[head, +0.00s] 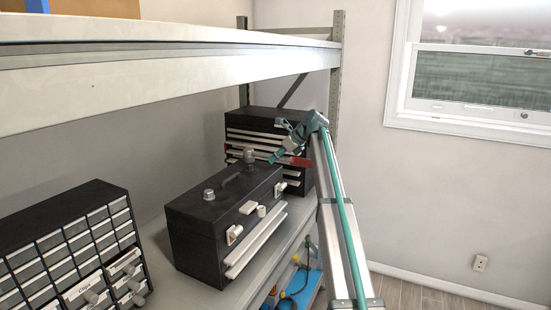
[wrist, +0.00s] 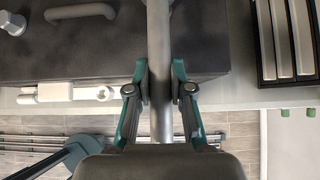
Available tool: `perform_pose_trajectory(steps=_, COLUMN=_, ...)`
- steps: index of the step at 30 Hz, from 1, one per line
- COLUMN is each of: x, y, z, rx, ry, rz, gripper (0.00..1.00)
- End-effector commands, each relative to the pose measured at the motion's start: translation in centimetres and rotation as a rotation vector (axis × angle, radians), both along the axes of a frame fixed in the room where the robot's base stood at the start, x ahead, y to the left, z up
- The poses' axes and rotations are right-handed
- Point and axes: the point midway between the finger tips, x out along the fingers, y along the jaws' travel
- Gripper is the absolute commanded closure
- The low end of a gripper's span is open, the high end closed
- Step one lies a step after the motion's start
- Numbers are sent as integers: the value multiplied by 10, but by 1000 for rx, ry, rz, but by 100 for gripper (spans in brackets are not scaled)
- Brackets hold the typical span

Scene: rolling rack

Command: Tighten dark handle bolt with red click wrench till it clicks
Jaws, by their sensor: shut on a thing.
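A black toolbox (head: 215,225) stands on the shelf, with a dark carry handle (head: 238,178) on its lid. One grey bolt (head: 208,193) is at the lid's near end, and another grey bolt (head: 249,155) is at the far end, close to my gripper. My gripper (head: 279,152) is shut on the wrench's grey shaft (wrist: 158,70), over the lid's far end. The wrench's red part (head: 297,161) shows beside the gripper in the head view. The wrench's head is out of the wrist view, and I cannot tell whether it sits on the far bolt.
A black drawer cabinet (head: 262,118) stands right behind the toolbox. A small-parts cabinet (head: 68,245) is at the near left. The upper shelf beam (head: 170,82) runs above. White latches (head: 234,234) stick out from the toolbox front. Open floor (head: 405,288) lies to the right.

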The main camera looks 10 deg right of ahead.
Motion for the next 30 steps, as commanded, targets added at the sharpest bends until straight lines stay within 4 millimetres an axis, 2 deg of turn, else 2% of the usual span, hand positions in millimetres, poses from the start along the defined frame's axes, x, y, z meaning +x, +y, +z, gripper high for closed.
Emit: perform_pose_trajectory(steps=30, x=0, y=0, z=-20, rx=1, ry=-2, rz=0, gripper=100)
